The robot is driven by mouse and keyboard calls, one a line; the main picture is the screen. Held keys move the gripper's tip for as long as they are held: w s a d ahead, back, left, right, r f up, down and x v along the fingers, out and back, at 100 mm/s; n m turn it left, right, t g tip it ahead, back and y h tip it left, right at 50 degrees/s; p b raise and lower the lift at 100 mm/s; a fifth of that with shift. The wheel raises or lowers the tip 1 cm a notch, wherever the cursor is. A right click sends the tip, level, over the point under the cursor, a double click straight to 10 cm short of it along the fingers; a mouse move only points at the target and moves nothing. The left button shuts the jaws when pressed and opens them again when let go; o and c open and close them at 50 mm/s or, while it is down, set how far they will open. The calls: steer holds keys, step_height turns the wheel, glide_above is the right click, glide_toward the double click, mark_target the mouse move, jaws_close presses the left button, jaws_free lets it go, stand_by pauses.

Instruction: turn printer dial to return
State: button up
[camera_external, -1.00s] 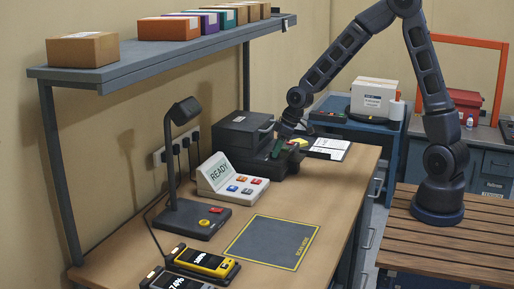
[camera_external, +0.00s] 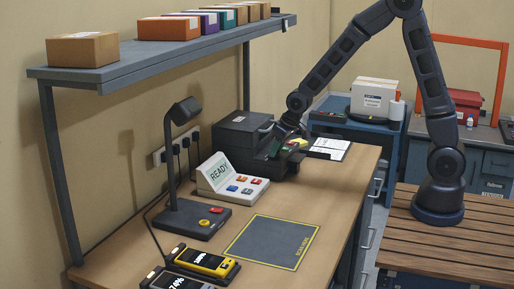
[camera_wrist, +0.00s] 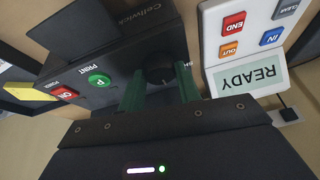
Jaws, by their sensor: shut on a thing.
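The black label printer (camera_external: 240,137) stands at the back of the wooden desk. In the wrist view its front panel shows a green PRINT button (camera_wrist: 98,80), a red ON button (camera_wrist: 64,93) and a dark round dial (camera_wrist: 156,76). My gripper (camera_wrist: 160,82) has its two green fingers on either side of the dial, shut on it. The fingers and the gripper body hide much of the dial and its markings, so its setting cannot be read. In the external view my gripper (camera_external: 276,148) is at the printer's front.
A white console (camera_external: 232,180) with a READY screen and coloured buttons stands close to the printer. A lamp (camera_external: 185,165), a dark mat (camera_external: 270,243) and two handheld scanners are nearer. A clipboard (camera_external: 328,148) lies beyond the printer.

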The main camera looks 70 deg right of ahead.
steer(key=shift+m, duration=0.5)
stand_by(0.4)
steer(key=o, duration=1)
steer(key=shift+c, duration=0.2)
steer(key=v, duration=1)
steer(key=shift+a+r, duration=0.25)
steer(key=shift+r, duration=0.1)
steer(key=shift+s, duration=0.15)
